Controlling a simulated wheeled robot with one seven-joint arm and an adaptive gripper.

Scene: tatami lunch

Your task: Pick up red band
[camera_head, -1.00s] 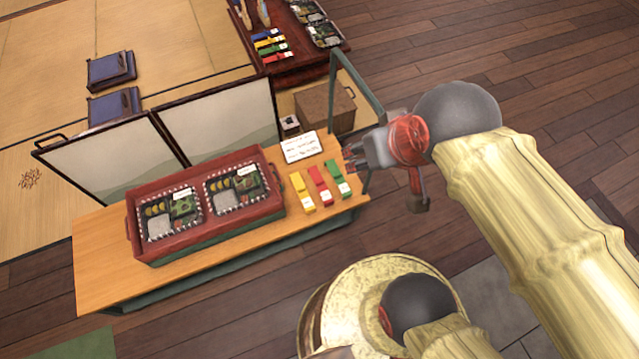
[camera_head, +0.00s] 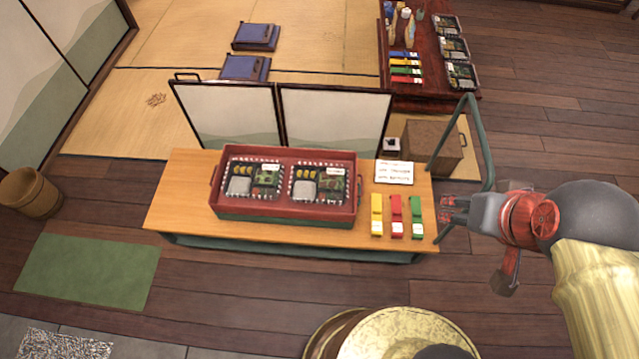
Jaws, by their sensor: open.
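The red band (camera_head: 397,214) lies on the wooden bench (camera_head: 180,205), between the yellow band (camera_head: 377,214) and the green band (camera_head: 416,215). Each band has a white label near its front end. My gripper (camera_head: 444,211) is open and empty at the bench's right end, just right of the green band. The green band lies between it and the red band in the picture. Its height above the bench is hard to tell.
A red tray (camera_head: 285,212) with two lunch boxes stands left of the bands. A written card (camera_head: 394,172) lies behind them. A green metal frame (camera_head: 476,140) rises at the bench's right end, close to my gripper. A low folding screen (camera_head: 334,118) stands behind the bench.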

